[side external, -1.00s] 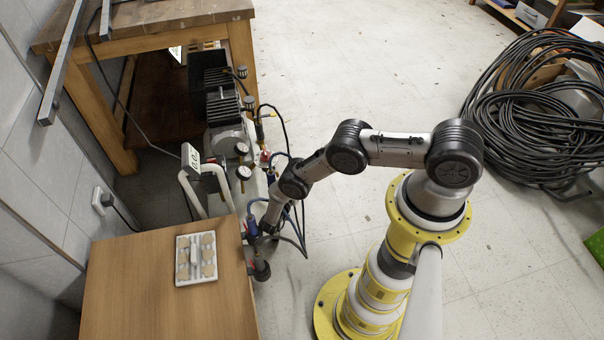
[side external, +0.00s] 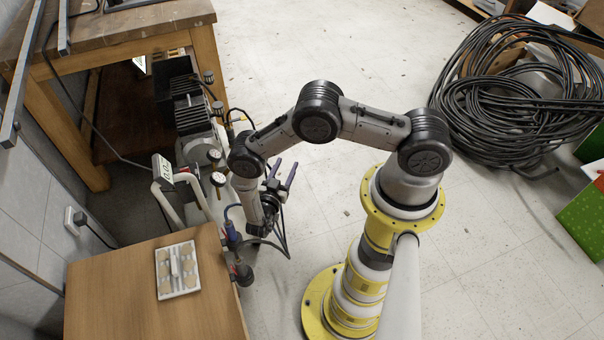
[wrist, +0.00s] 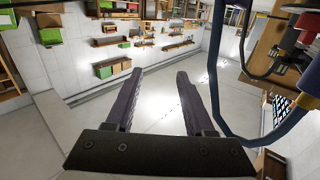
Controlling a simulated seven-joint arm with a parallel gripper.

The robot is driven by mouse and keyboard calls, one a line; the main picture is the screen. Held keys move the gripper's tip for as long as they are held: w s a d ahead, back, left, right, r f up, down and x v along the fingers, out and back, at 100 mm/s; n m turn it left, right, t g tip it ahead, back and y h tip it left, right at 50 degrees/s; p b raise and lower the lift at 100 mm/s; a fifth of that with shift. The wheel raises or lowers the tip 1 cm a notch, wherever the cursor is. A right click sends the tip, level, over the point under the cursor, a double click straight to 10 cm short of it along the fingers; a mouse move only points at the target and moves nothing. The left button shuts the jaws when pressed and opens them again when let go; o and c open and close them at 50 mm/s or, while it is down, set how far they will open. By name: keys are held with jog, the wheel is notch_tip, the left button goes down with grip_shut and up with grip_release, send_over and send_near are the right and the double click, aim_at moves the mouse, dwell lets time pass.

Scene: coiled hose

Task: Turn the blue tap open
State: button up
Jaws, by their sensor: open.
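My gripper (side external: 283,173) is open and empty, with its two dark fingers pointing up and away from the compressor. In the wrist view my gripper (wrist: 160,76) has nothing between its fingers, only open floor beyond. A small blue fitting (side external: 232,236) shows beside the table edge, left of and below my gripper; I cannot tell whether it is the blue tap or its position. My wrist partly covers the pipework there. In the wrist view a blue hose (wrist: 217,95) hangs right of the fingers, apart from them.
The compressor (side external: 190,105) with its gauges stands left of my arm. A wooden table (side external: 110,300) holds a white tray (side external: 162,272). Thin dark hoses loop below my gripper. A coiled black hose (side external: 480,100) lies at the far right.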

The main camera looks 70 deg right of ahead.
jog(key=s+a+r, duration=0.2)
jog(key=s+r, duration=0.1)
jog(key=s, duration=0.4)
jog(key=shift+a+r, duration=0.15)
jog(key=shift+a, duration=0.25)
jog(key=shift+c, duration=0.3)
jog(key=shift+w, duration=0.2)
jog(key=shift+c, duration=0.5)
jog(key=w+a+f+n+t+y, duration=0.2)
jog(key=a+f+n+t+y, duration=0.45)
jog(key=f+n+t, duration=0.4)
jog(key=shift+m+t, duration=0.75)
jog(key=x, duration=0.4)
jog(key=f+x, duration=0.1)
jog(key=x, duration=0.8)
jog(key=shift+d+f, duration=0.2)
jog(key=shift+d, duration=0.15)
